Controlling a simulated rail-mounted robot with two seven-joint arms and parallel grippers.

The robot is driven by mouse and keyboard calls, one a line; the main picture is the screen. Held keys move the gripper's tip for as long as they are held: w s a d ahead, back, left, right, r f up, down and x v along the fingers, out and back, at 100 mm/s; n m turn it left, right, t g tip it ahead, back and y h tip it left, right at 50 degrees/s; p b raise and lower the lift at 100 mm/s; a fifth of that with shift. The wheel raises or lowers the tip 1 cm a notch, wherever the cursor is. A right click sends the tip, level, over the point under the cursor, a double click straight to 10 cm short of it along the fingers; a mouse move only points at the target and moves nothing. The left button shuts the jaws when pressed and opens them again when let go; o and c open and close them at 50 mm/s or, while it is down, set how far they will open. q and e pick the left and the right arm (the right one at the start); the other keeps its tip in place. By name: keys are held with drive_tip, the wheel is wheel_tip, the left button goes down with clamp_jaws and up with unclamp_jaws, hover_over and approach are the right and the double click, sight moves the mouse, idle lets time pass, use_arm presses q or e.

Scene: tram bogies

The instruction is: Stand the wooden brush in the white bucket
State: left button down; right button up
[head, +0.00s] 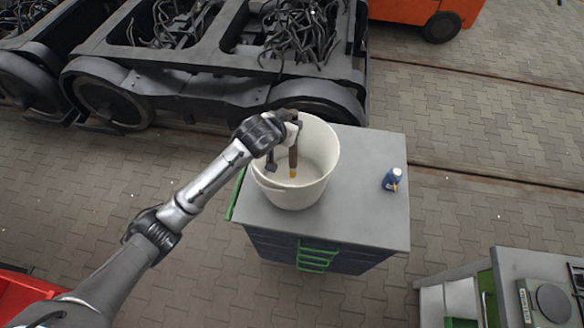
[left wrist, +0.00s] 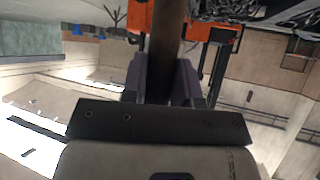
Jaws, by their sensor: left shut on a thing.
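The white bucket (head: 272,189) stands on the left part of a grey-topped cabinet in the head view. The wooden brush (head: 293,158) is upright, its lower end with a yellowish patch down inside the bucket's opening. My left gripper (head: 291,128) is over the bucket's opening and shut on the brush's upper part. In the left wrist view the brown handle (left wrist: 168,40) runs up between the fingers of my left gripper (left wrist: 168,75). I cannot tell whether the brush touches the bucket's floor. My right gripper is not in view.
A small blue bottle (head: 391,180) with a white cap stands on the cabinet top (head: 365,220), right of the bucket. A tram bogie (head: 210,85) is behind the cabinet. A second bench (head: 510,265) is at lower right. The cabinet top's right front is clear.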

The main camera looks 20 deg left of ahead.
use_arm(q)
drive_tip(key=p, duration=0.2)
hover_over(291, 157)
wheel_tip(291, 157, down, 8)
drive_tip(key=shift+r, duration=0.1)
drive_tip(key=shift+f, duration=0.55)
drive_tip(key=c, duration=0.9)
unclamp_jaws()
drive_tip(key=b+v, duration=0.2)
drive_tip(key=v, duration=1)
drive_tip(key=shift+w+r, duration=0.1)
drive_tip(key=shift+r, duration=0.1)
